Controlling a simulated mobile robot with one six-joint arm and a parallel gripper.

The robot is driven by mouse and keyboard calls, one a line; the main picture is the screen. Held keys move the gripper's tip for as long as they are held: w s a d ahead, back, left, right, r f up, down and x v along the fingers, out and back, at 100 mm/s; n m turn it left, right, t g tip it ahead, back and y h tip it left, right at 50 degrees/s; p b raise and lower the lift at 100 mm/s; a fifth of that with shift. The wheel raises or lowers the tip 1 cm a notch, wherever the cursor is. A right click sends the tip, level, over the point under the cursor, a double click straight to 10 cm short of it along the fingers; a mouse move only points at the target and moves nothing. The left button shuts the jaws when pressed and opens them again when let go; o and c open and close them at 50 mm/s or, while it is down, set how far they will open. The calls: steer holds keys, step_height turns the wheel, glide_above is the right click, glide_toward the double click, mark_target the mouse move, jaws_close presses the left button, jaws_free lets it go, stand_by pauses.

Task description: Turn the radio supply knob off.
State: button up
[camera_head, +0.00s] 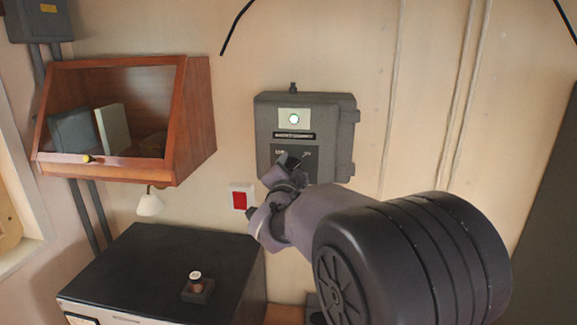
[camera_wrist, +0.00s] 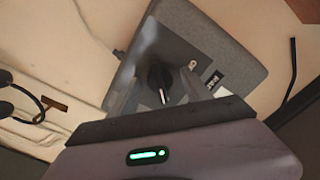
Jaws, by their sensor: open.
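The radio supply box (camera_head: 340,120) is a dark grey unit on the wall, with a lit round lamp (camera_head: 294,118) on a pale plate and a label strip below. The knob (camera_wrist: 157,76) is black with a pale pointer line and shows in the wrist view. My gripper (camera_head: 285,168) is at the lower front of the box and covers the knob in the head view. In the wrist view its open fingers stand on either side of the knob. I cannot tell whether either finger touches it. Small markings above the knob are too small to read surely.
A red switch (camera_head: 239,200) on a white plate is on the wall left of my wrist. A wooden cabinet (camera_head: 195,115) hangs at left. A black-topped unit (camera_head: 150,265) with a small stamp-like item (camera_head: 197,286) stands below. The wall right of the box is clear.

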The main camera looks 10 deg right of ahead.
jaws_close()
steer(key=shift+n, duration=0.3)
steer(key=n, duration=0.3)
steer(key=shift+n, duration=0.3)
steer(key=n, duration=0.4)
steer(key=shift+n, duration=0.3)
steer(key=n+p, duration=0.1)
steer(key=n, duration=0.3)
steer(key=shift+a+p, duration=0.1)
steer(key=shift+p, duration=0.3)
steer(key=shift+n+p, duration=0.8)
steer(key=shift+n, duration=1.7)
steer(key=shift+f, duration=0.1)
